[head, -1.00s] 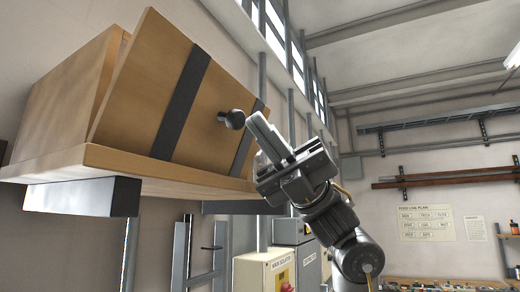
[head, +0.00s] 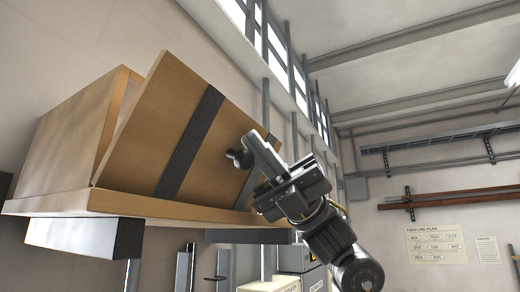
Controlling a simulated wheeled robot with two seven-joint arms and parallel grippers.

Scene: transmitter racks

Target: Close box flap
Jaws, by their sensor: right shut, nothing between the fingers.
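A wooden box (head: 72,143) stands on a wall shelf in the upper left of the head view. Its front flap (head: 165,120) hangs tilted outward at the top, apart from the box side, and carries two dark straps. A dark round knob (head: 238,158) sits on the flap's outer face. My right gripper (head: 258,148) is shut with its fingers at the knob's right side, partly covering it; I cannot tell whether they touch. Nothing shows between the fingers. My left gripper is not in view.
Electrical cabinets (head: 295,258) stand below right. Pipes and a rack (head: 440,139) line the right wall.

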